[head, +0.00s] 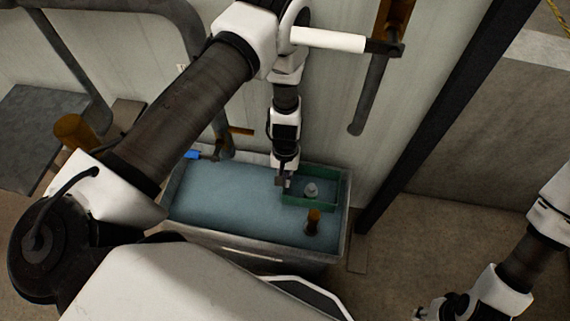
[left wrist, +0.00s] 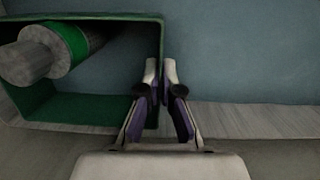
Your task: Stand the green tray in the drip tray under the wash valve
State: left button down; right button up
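The green tray (head: 318,206) is a shallow open box at the right end of the wide grey drip tray (head: 250,246) with a blue floor. I cannot tell whether it rests on that floor or hangs just above it. A grey cylinder with a green band (left wrist: 66,47) is inside the green tray, which also shows in the left wrist view (left wrist: 85,17). My left gripper (head: 286,182) is at the green tray's left end, its fingers (left wrist: 160,72) closed on both sides of the wall. My right gripper (head: 440,305) is far off at the lower right, its fingers unclear.
A blue-handled valve (head: 194,155) is at the drip tray's back left. A brown cylinder (head: 313,221) is near the front right of the drip tray. A grey pipe (head: 371,95) hangs on the wall behind. The drip tray's left and middle are clear.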

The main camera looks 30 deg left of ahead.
pick_arm(q)
jog(key=shift+f+b, duration=0.4)
jog(key=shift+f, duration=0.15)
jog(key=c, duration=1.2)
grip_release()
jog(key=shift+c, duration=0.2)
notch_tip(320, 180, up, 10)
jog(key=shift+r, duration=0.1)
